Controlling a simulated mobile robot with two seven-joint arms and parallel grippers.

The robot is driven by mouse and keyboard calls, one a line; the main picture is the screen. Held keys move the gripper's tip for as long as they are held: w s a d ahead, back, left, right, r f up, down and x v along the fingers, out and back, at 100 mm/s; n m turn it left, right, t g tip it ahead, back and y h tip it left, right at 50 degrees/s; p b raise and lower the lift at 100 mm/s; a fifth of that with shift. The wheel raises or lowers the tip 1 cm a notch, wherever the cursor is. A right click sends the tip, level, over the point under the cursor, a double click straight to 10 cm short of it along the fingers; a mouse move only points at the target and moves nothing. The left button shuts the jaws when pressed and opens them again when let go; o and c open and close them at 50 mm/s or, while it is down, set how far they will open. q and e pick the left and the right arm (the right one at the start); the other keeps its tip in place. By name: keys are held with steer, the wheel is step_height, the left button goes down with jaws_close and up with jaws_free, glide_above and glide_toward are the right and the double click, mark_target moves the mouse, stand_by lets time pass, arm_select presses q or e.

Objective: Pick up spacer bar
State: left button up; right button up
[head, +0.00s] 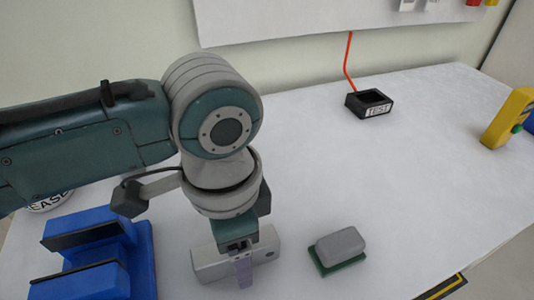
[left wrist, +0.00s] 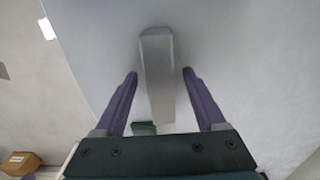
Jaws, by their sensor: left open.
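The spacer bar (head: 207,265) appears to be the light grey bar lying on the white table near the front, right of the blue fixture. In the left wrist view the bar (left wrist: 158,80) runs lengthwise between my two purple fingers, with a gap on each side. My left gripper (head: 243,272) points down over the middle of the bar and hides part of it. In the left wrist view the gripper (left wrist: 160,74) is open and holds nothing. How high the fingertips are above the table is hard to tell. My right gripper is not in view.
A blue fixture (head: 143,262) stands at the front left, with a partly hidden round tin (head: 50,202) behind it. A grey block on a green base (head: 341,246) is right of the bar. A black TEST box (head: 369,103) and yellow tool (head: 508,118) stand farther back. The middle is clear.

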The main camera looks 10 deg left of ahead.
arm_select(q)
steer(key=shift+f, duration=0.2)
jaws_close()
stand_by(0.5)
